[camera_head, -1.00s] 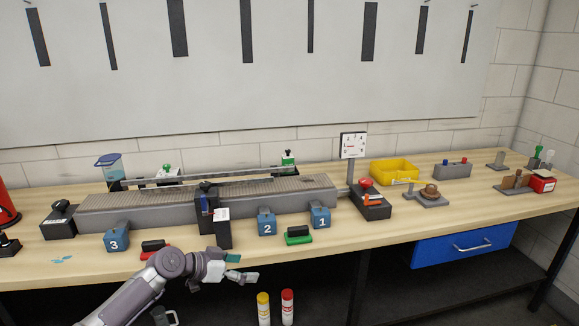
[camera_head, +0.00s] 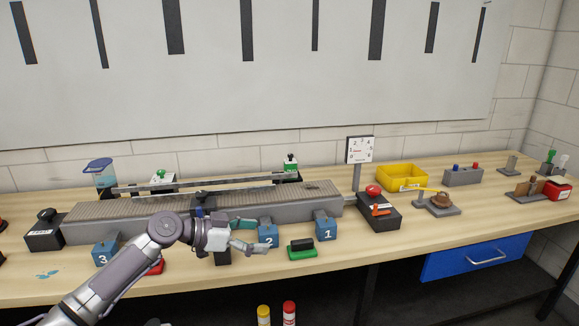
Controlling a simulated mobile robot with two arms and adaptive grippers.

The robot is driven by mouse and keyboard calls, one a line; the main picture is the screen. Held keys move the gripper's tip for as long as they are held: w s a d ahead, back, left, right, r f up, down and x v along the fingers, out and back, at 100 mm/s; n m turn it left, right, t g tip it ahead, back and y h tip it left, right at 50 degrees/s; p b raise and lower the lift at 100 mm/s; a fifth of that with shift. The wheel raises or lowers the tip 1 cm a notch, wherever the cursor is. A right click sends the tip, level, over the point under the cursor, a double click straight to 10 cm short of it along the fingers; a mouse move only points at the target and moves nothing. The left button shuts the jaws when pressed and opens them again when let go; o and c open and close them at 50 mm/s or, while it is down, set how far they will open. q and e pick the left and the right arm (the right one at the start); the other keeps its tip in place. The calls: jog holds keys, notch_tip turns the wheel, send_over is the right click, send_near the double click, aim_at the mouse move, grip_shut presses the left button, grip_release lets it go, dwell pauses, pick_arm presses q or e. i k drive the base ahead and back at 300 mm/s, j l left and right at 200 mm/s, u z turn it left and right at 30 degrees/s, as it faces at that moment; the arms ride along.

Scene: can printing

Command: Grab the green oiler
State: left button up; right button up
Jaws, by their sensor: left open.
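A green block with a black top (camera_head: 302,250) sits near the table's front edge, between and in front of the blue blocks 2 (camera_head: 268,234) and 1 (camera_head: 326,228). A small upright thing with a green top (camera_head: 549,156) stands at the far right. I cannot tell from looks alone which of these is the oiler. My left gripper (camera_head: 262,236) is open and empty, its fingers pointing right, in front of block 2 in the picture and left of the green block. My right gripper is out of view.
A long grey conveyor (camera_head: 110,220) lies behind the arm. A red-button box (camera_head: 378,212) and a yellow bin (camera_head: 402,177) stand to the right. A blue drawer (camera_head: 475,257) hangs under the table. Bare tabletop lies right of the green block.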

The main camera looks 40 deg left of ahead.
aim_at(288, 166)
jog(key=i+j, duration=0.4)
jog(key=j, duration=0.15)
jog(key=i+j, duration=0.45)
jog(key=j, duration=0.15)
jog(key=i+j, duration=0.4)
jog(key=j, duration=0.15)
